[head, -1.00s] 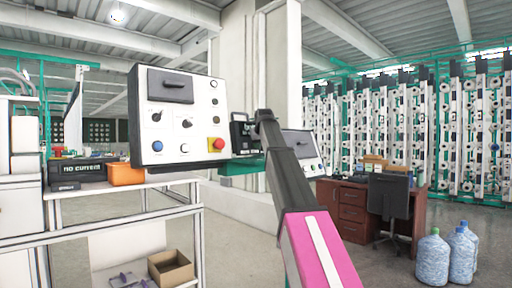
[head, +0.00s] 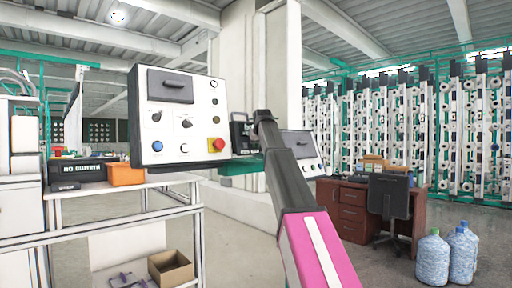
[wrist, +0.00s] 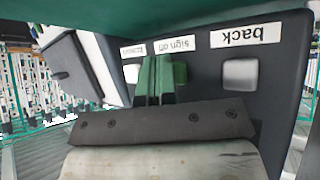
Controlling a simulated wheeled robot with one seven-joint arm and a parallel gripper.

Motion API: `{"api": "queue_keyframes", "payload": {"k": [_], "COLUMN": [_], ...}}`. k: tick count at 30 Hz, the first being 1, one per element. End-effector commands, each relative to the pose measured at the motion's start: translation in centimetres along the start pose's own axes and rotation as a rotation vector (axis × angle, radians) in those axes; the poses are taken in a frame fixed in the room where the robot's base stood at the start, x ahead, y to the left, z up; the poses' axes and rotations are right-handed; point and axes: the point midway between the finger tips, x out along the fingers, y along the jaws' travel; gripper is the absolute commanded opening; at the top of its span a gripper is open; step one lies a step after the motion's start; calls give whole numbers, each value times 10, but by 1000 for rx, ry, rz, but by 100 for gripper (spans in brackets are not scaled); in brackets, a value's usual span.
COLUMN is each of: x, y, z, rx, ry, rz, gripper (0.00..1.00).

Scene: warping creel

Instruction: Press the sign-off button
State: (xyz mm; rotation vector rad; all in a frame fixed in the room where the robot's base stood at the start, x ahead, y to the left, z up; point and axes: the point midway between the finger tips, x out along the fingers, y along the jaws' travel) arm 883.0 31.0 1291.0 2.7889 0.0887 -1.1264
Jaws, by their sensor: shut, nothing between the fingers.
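In the wrist view, a dark panel carries a row of buttons with upside-down labels. The sign-off button (wrist: 180,73) is green and sits by the "sign off" label (wrist: 175,44). My gripper (wrist: 158,62) is shut and empty, its two narrow green fingers side by side. The fingertips overlap the left part of the button in the picture; I cannot tell whether they touch it. In the head view my arm reaches up to a dark device (head: 240,132) behind the large control box, and the fingertips are hidden there.
A pale button (wrist: 240,73) labelled "back" is on one side and another pale button (wrist: 131,73) on the other. The white control box (head: 180,118) stands close left of my arm. A desk (head: 345,205), chair (head: 390,200) and water bottles (head: 433,258) stand to the right.

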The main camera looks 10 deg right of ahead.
Motion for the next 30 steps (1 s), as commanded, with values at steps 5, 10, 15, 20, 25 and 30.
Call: {"api": "queue_keyframes", "payload": {"k": [5,10,15,20,25,30], "x": [0,-5,-10,-12,-12,-15], "y": [0,4,8,9,9,11], "z": [0,4,8,9,9,12], "rx": [0,1,1,0,0,0], "ry": [1,0,0,0,0,0], "rz": [-1,-1,0,-1,-1,0], "gripper": [0,0,0,0,0,0]}}
